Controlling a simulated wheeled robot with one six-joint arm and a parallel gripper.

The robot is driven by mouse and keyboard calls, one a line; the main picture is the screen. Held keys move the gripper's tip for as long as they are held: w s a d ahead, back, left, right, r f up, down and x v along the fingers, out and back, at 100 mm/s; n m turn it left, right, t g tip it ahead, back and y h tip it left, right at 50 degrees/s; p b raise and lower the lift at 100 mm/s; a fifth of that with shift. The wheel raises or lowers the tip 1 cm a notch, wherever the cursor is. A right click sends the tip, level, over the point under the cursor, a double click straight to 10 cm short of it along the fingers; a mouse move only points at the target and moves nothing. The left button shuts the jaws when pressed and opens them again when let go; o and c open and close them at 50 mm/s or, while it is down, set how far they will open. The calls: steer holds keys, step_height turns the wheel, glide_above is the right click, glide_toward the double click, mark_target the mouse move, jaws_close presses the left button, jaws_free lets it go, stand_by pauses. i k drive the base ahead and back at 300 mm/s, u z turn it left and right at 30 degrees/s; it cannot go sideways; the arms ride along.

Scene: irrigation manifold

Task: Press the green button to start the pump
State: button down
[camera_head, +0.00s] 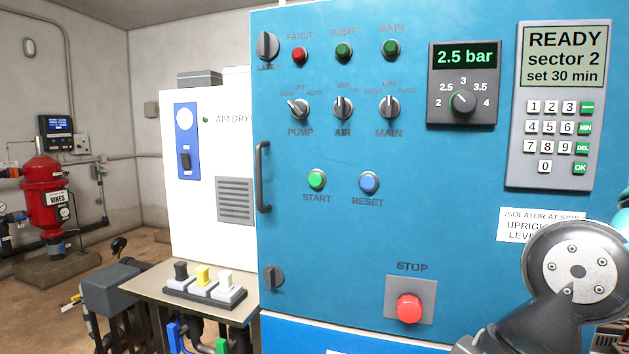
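The green START button (316,180) is on the blue cabinet door (330,240), left of the blue RESET button (369,183). It is a small round bright green cap in a metal ring, with the label START below it. Nothing stands in front of it. Part of my arm (575,268) shows at the lower right, in front of the cabinet. My gripper is not in view.
A red STOP button (409,308) stands out low on the door. A door handle (263,177) runs along the left edge. Selector knobs (343,107) and a keypad panel (560,105) are higher up. A bench (145,280) with three switches stands left of the cabinet.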

mark_target(316, 179)
steer(key=z, duration=2.1)
steer(key=k, duration=0.9)
steer(key=u, duration=1.95)
